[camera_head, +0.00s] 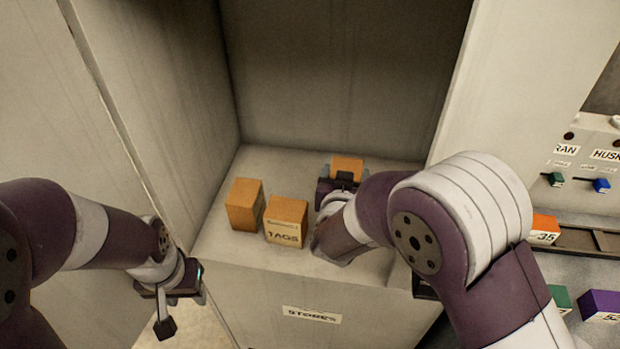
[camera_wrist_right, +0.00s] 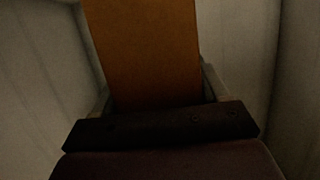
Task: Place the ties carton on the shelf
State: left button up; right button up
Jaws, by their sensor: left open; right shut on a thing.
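An orange carton (camera_head: 347,166) is in my right gripper (camera_head: 342,182), over the back right part of the stores shelf (camera_head: 240,161). No label shows on it, so I cannot read whether it is the ties carton. The right wrist view shows the orange carton (camera_wrist_right: 145,50) close up between the jaws. I cannot tell whether its underside touches the shelf. My left gripper (camera_head: 179,308) is open and empty, low at the left, in front of the cabinet and apart from the cartons.
A carton labelled TAGS (camera_head: 286,221) and an unlabelled-looking orange carton (camera_head: 244,205) stand on the shelf left of my right gripper. Cabinet walls close in the left, back and right. At the far right are a panel with knobs (camera_head: 601,185) and coloured numbered blocks (camera_head: 602,305).

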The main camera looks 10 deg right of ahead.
jog(key=f, duration=0.6)
jog(key=f+b, duration=0.1)
jog(key=f, duration=0.2)
jog(key=shift+s+a+f, duration=0.15)
jog(key=shift+s+a, duration=0.1)
jog(key=shift+a, duration=0.1)
jog(key=o, duration=1.4)
jog(key=shift+f, duration=0.1)
jog(key=shift+s, duration=0.1)
jog(key=shift+r, duration=0.35)
jog(key=v, duration=1.2)
jog(key=shift+f, duration=0.25)
